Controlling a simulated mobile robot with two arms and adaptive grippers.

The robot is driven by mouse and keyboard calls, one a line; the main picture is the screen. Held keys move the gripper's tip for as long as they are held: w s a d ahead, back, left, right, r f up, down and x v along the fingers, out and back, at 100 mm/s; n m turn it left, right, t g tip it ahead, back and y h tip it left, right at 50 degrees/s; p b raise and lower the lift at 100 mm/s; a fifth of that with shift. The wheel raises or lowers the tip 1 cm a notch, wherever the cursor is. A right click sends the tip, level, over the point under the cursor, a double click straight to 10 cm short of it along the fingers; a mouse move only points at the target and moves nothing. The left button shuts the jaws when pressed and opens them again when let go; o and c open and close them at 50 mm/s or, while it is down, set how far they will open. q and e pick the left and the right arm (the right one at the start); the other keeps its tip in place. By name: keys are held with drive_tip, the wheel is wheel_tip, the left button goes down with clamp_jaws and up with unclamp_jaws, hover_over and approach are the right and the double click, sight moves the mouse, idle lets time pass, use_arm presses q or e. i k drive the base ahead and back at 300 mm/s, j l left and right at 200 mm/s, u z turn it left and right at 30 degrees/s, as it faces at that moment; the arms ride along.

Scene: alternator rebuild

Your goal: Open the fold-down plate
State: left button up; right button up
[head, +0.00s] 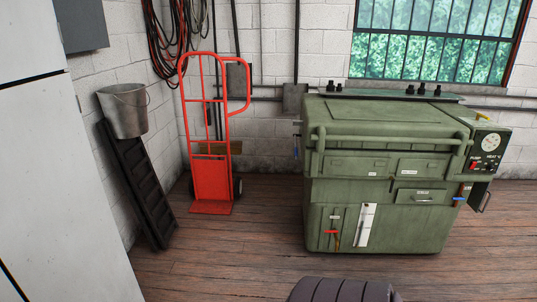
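A green metal machine (320,215) stands against the back wall at the right. Its front has a horizontal bar across the top and several labelled panels. A left front panel (345,166) and a right front panel (420,165) lie flat against the body. A smaller panel with a handle (420,197) is below on the right. Low on the front are a red handle and a white upright strip (365,226). I cannot tell from here which part is the fold-down plate. Neither of my grippers is in view.
A red hand truck (211,178) stands by the wall left of the machine. A metal bucket (124,110) sits above a dark ramp-like piece (138,185) leaning at the left. A control box (487,150) is on the machine's right. Wooden floor before the machine is mostly clear.

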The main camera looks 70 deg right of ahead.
sight(210, 177)
drive_tip(key=z, duration=1.8)
drive_tip(key=i+l, duration=0.1)
drive_tip(key=i, duration=0.4)
drive_tip(key=i+l+u, duration=0.1)
drive_tip(key=i, duration=0.4)
drive_tip(key=i+l, duration=0.2)
drive_tip(key=i, duration=0.35)
drive_tip(key=i+l+u, duration=0.1)
drive_tip(key=i, duration=0.4)
drive_tip(key=i+l, duration=0.25)
drive_tip(key=i, duration=0.25)
drive_tip(key=j+u, duration=0.05)
